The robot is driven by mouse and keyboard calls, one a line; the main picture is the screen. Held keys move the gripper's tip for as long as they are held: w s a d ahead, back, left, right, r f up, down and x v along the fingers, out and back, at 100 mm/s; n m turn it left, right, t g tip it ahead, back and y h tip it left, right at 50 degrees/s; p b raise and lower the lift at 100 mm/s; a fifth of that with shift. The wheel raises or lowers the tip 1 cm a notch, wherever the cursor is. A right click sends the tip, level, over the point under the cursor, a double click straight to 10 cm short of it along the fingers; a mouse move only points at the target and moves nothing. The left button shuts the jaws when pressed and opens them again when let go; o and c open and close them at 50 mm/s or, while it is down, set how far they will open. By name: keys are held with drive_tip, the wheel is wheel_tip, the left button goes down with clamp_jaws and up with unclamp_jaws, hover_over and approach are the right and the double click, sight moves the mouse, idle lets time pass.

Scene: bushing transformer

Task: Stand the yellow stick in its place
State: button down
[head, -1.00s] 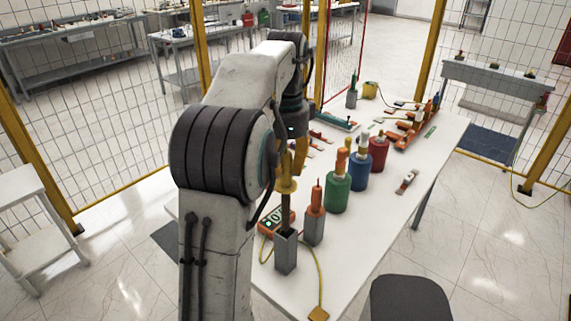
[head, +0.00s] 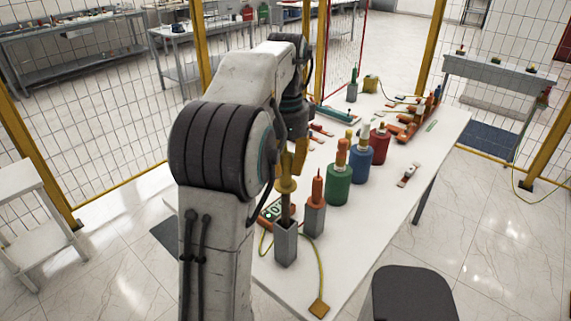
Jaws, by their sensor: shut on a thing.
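The yellow stick (head: 286,185) has a yellow handle and flange with a dark shaft below. It is upright. My gripper (head: 295,163) is shut on its handle, partly hidden behind my arm. The shaft's lower end is at the mouth of a grey square holder (head: 285,248) at the table's near edge. How deep the shaft sits inside cannot be told. A second grey holder (head: 315,219) just to the right has an orange stick (head: 317,186) standing in it.
Green (head: 339,186), blue (head: 361,170) and red (head: 380,148) bushings stand to the right on the white table (head: 390,225). A meter (head: 270,213) lies close behind the grey holder. A yellow-green cable (head: 318,275) runs past it. A dark stool (head: 413,295) stands in front.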

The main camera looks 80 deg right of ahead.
sight(285, 205)
drive_tip(key=shift+f+b, duration=3.5)
drive_tip(key=shift+f, duration=1.4)
drive_tip(key=shift+f+b, duration=0.65)
drive_tip(key=shift+f, duration=0.3)
drive_tip(key=c, duration=1.1)
unclamp_jaws()
drive_tip(key=shift+o, duration=0.2)
drive_tip(key=shift+r, duration=5.95)
